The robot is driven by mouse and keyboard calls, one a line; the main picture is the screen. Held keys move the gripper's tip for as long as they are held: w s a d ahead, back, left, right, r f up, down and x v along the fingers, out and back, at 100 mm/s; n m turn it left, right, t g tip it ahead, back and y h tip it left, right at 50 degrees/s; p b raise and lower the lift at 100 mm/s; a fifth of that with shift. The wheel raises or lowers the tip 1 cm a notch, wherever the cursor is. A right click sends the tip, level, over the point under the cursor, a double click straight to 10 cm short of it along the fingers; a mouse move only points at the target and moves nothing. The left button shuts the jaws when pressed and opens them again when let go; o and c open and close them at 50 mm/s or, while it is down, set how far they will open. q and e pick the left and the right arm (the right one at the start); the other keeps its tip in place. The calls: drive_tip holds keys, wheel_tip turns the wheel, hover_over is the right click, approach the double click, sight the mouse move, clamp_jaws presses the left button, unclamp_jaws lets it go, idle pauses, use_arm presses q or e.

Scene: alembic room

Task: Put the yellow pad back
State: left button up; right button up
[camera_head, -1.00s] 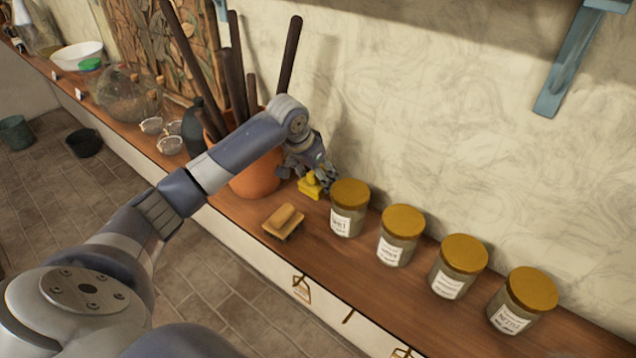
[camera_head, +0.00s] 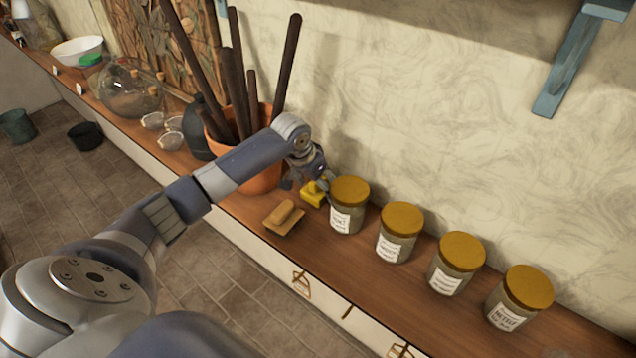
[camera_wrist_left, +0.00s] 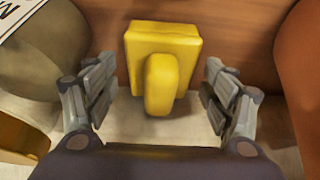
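The yellow pad (camera_head: 313,194) is a small block with a rounded grip. It rests on the wooden shelf between the terracotta pot and the nearest jar. In the left wrist view the yellow pad (camera_wrist_left: 160,60) shows between the spread fingers, with a gap on each side. My left gripper (camera_wrist_left: 157,95) is open; in the head view my left gripper (camera_head: 308,184) is right at the pad, partly hiding it. My right gripper is not in view.
A tan pad (camera_head: 283,217) lies nearer the shelf's front edge. Several yellow-lidded jars (camera_head: 348,205) stand in a row to the right. The terracotta pot (camera_head: 262,180) with dark rods is left of the gripper, and the wall is close behind.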

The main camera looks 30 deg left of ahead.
use_arm(q)
drive_tip(key=shift+r, duration=0.25)
drive_tip(key=shift+s+r, duration=0.1)
drive_tip(key=shift+r, duration=0.15)
drive_tip(key=b+v, duration=0.4)
drive_tip(key=v, duration=0.7)
drive_tip(key=shift+r, duration=0.2)
